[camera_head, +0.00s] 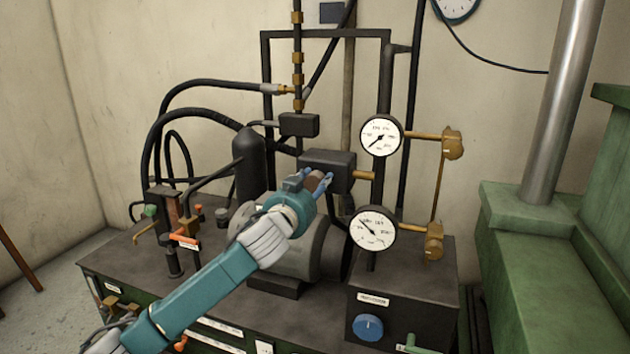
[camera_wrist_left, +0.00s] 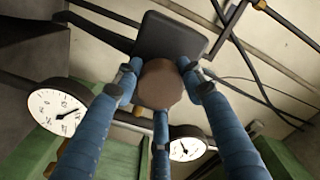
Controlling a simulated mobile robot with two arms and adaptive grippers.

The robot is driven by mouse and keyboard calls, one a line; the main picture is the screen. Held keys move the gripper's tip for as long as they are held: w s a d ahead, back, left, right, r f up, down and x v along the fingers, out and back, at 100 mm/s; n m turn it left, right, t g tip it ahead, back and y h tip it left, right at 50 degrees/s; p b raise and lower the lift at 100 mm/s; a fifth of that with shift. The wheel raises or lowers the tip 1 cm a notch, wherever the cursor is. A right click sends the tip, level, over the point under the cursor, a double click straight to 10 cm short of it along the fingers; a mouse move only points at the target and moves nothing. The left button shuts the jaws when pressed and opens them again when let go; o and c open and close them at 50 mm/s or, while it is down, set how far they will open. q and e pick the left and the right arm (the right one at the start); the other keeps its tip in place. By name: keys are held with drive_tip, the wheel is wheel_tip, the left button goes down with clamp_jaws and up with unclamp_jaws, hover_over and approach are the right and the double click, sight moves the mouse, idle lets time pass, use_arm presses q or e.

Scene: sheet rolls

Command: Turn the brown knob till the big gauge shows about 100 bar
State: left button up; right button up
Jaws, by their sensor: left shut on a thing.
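The brown knob (camera_head: 316,181) sits on the front of a dark box (camera_head: 328,160) above the motor. In the left wrist view the knob (camera_wrist_left: 163,85) is a round brown disc between my blue fingers. My left gripper (camera_head: 313,180) is shut on it. Two white round gauges stand to the right, an upper gauge (camera_head: 381,136) and a lower gauge (camera_head: 373,228), close in size. The upper needle points down-left and the lower needle points up-left. The figures are too small to read surely. My right gripper is not in view.
A blue knob (camera_head: 368,327) is on the black box below the lower gauge. Brass fittings (camera_head: 453,143) and pipes stand right of the gauges. Black hoses and an orange-handled valve (camera_head: 186,240) are at left. A green machine (camera_head: 530,250) fills the right.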

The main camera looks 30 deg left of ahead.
use_arm(q)
drive_tip(key=shift+m, duration=0.4)
drive_tip(key=o, duration=1.2)
drive_tip(key=shift+s, duration=0.1)
drive_tip(key=v, duration=1.1)
drive_tip(key=shift+s+f, duration=0.1)
drive_tip(key=shift+s, duration=0.3)
